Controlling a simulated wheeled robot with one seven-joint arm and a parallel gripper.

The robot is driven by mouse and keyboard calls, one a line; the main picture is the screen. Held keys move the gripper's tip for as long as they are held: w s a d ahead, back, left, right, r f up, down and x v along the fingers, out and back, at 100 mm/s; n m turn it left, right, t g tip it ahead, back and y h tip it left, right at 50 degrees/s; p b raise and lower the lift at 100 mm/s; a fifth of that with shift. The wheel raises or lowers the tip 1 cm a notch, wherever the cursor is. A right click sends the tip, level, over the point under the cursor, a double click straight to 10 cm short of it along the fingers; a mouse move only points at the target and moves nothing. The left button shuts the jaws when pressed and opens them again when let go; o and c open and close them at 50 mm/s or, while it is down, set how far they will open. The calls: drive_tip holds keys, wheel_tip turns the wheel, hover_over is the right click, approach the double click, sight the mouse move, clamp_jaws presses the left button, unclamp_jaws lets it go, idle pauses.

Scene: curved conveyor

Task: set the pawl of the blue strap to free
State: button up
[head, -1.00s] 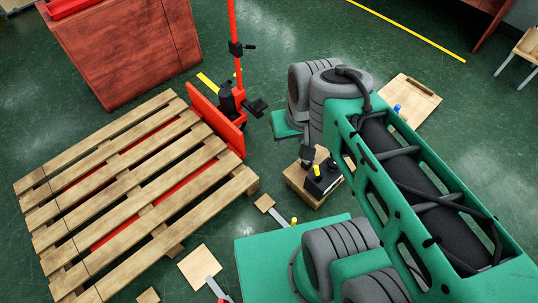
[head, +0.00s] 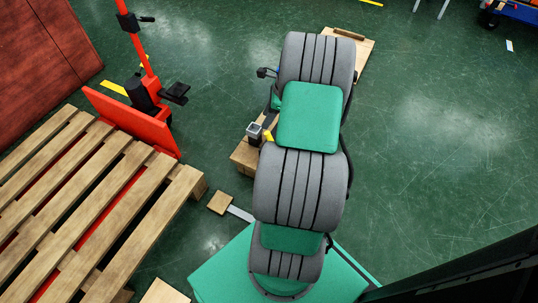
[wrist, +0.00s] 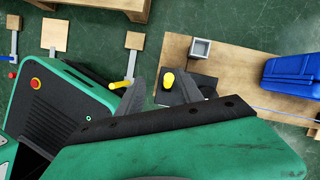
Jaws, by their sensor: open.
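In the wrist view my gripper (wrist: 162,76) is open, its two dark fingers spread on either side of a yellow knob (wrist: 167,80). The knob stands on a black block on a wooden board (wrist: 235,66). I cannot tell whether the fingers touch anything. A blue piece (wrist: 291,76) lies at the board's right end, and a thin blue line (wrist: 281,116) runs along the board below it. I cannot tell which part is the pawl or how it is set. In the head view my arm hides my gripper and most of the board; the yellow knob (head: 268,136) shows beside the arm.
A square metal tube (wrist: 200,47) stands on the board close to the knob. In the head view a wooden pallet (head: 95,215) on a red pallet jack (head: 125,122) lies to the left. Green floor is clear to the right.

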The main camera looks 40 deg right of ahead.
sight(269, 135)
drive_tip(key=d+f+m, duration=0.1)
drive_tip(key=f, duration=0.1)
drive_tip(key=s+d+f, duration=0.1)
drive_tip(key=f, duration=0.1)
drive_tip(key=d+f+m+b, duration=0.1)
drive_tip(key=f, duration=0.1)
drive_tip(key=shift+s+m, duration=0.3)
drive_tip(key=b+x, duration=0.3)
drive_tip(key=x, duration=0.4)
drive_tip(key=shift+w+a+f, duration=0.1)
drive_tip(key=shift+w+a, duration=0.05)
clamp_jaws()
idle(0.4)
